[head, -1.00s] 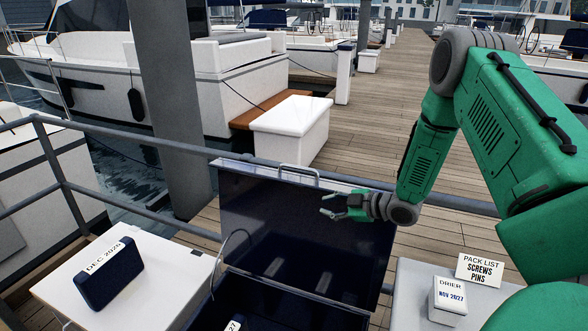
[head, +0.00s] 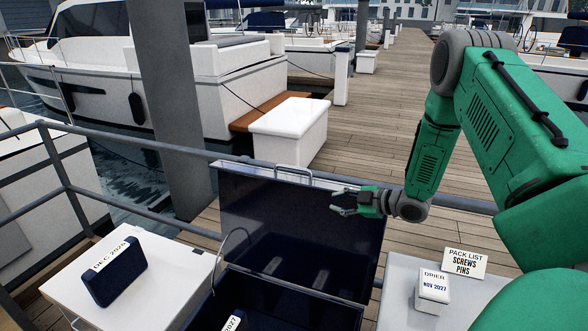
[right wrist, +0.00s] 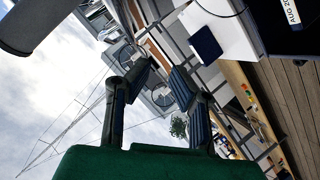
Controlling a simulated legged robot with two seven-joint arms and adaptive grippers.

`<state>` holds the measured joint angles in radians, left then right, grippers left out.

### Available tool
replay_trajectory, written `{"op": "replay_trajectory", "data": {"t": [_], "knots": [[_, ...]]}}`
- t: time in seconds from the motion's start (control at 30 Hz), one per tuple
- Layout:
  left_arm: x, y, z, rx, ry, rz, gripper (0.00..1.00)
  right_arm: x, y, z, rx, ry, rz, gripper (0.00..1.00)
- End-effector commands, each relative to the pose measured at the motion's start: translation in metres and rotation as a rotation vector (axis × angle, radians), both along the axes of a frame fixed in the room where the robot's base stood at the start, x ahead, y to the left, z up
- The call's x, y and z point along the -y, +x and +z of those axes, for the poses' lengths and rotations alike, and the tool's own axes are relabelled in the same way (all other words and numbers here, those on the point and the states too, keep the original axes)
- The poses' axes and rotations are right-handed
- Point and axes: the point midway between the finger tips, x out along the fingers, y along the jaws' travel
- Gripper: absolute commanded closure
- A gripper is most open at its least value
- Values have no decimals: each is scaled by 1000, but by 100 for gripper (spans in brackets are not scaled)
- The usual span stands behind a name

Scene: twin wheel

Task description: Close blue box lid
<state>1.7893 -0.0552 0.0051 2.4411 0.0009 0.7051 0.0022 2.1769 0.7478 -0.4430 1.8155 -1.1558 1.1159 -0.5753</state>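The blue box (head: 290,308) stands at the bottom middle of the head view with its lid (head: 290,225) raised upright at the back. A metal handle (head: 293,170) is on the lid's top edge. A white label shows inside the box. My right gripper (head: 338,201) is in front of the lid's upper right part, pointing left, fingers apart and empty. In the right wrist view its two fingers (right wrist: 160,92) are also apart with nothing between them. I cannot tell whether it touches the lid. My left gripper is not in view.
A white table (head: 75,262) on the left holds a dark blue case (head: 115,272) labelled DEC 2026. A grey railing (head: 110,132) runs behind the box.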

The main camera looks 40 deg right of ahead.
Motion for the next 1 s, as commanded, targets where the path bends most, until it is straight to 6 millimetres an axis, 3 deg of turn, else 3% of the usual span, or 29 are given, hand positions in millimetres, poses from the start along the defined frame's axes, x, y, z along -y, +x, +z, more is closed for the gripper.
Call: {"op": "replay_trajectory", "data": {"t": [0.17, 0.5, 0.7, 1.0], "knots": [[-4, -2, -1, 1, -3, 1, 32, 1, -8, 5, 0, -2, 1, 81], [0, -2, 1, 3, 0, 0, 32, 25, -72, 26, 1, 7, -1, 81], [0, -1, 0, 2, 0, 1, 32, 34, -99, 35, 1, 7, 0, 81], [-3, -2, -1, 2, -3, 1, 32, 33, -109, 42, 2, 4, 0, 81]]}}
